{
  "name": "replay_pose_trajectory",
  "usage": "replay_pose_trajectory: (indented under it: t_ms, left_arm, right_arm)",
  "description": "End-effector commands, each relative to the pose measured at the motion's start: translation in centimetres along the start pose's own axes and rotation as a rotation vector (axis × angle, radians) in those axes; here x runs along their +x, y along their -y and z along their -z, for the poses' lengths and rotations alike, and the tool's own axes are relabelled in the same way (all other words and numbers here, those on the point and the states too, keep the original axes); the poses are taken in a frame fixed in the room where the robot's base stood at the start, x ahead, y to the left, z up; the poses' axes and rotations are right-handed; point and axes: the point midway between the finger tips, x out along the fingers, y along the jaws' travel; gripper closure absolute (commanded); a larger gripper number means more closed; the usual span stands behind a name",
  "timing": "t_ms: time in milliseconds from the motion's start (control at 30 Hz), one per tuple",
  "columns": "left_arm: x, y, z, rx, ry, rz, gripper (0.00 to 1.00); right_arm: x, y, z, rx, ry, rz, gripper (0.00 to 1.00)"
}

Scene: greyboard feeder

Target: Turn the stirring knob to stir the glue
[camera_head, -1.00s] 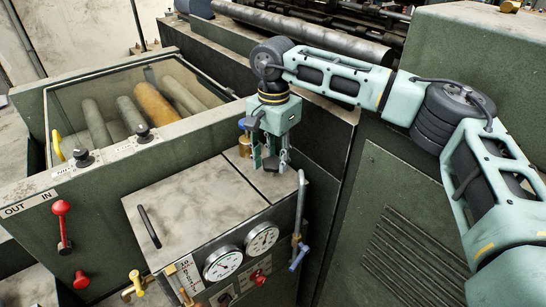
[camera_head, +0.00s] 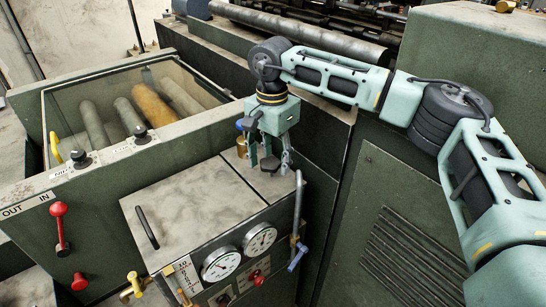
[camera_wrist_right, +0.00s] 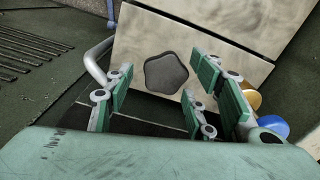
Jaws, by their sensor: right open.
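The stirring knob appears to be the dark, rounded five-sided knob (camera_wrist_right: 166,73) on the pale lid of the cabinet. In the head view the knob (camera_head: 270,164) is small and partly hidden by fingers. My right gripper (camera_head: 269,162) points down over it from above, at the back right of the lid. In the right wrist view its green-padded fingers (camera_wrist_right: 165,98) are spread apart, with clear space between the pads and the knob. I cannot tell how far the fingertips are above the lid. My left gripper is not in view.
A brass fitting (camera_head: 242,149) with a blue handle stands close beside the gripper. A grey pipe (camera_head: 298,205) runs along the cabinet's right edge. Two gauges (camera_head: 221,264) are on the front. The lid (camera_head: 190,205) is mostly clear, with a black handle (camera_head: 147,227). A roller trough (camera_head: 42,120) is left.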

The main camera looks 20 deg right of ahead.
Motion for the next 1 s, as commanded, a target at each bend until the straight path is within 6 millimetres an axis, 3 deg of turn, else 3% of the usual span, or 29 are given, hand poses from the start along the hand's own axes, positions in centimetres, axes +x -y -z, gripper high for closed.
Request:
replay_pose_trajectory:
  t_ms: [167, 600, 767, 1000]
  left_arm:
    - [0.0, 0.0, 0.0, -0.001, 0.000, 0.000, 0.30]
    - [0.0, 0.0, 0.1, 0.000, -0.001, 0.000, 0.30]
    - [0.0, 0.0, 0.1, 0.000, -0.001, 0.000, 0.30]
    - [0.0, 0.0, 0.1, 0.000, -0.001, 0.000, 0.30]
  right_arm:
    - [-1.8, 0.1, 0.0, 0.000, 0.000, 0.004, 0.50]
    - [-10.4, 0.0, 0.1, 0.002, -0.001, 0.002, 0.50]
    - [-11.7, -0.1, 0.1, 0.002, 0.000, 0.000, 0.50]
    - [-12.0, -0.1, 0.1, 0.002, 0.000, 0.000, 0.50]
